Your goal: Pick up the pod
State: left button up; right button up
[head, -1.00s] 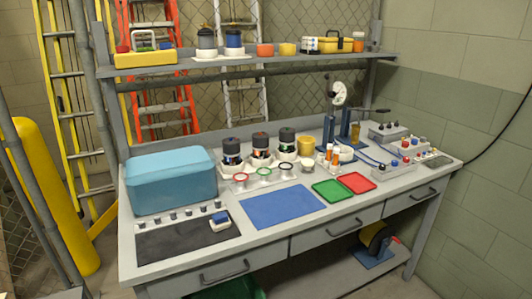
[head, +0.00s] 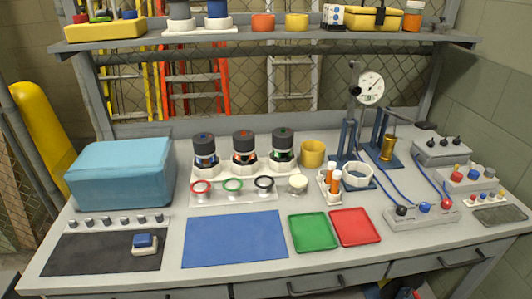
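Three dark-capped pods stand upright in a white stand on the bench: a left pod with a blue band (head: 205,149), a middle one with an orange band (head: 244,147), and a right one with a green mark on its cap (head: 283,146). The frames do not show which is the task's pod. Neither gripper is in view.
A teal box (head: 120,175) is at left. A blue mat (head: 235,240), a green tray (head: 313,233) and a red tray (head: 355,227) lie in front. A dial gauge stand (head: 351,120) rises at right.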

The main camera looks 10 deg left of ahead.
aim_at(241, 160)
jog(key=i+l, duration=0.2)
jog(key=l, duration=0.15)
jog(key=i+l+u, duration=0.1)
jog(key=l, duration=0.2)
jog(key=i+l, duration=0.2)
jog(key=l, duration=0.15)
jog(key=i+u, duration=0.05)
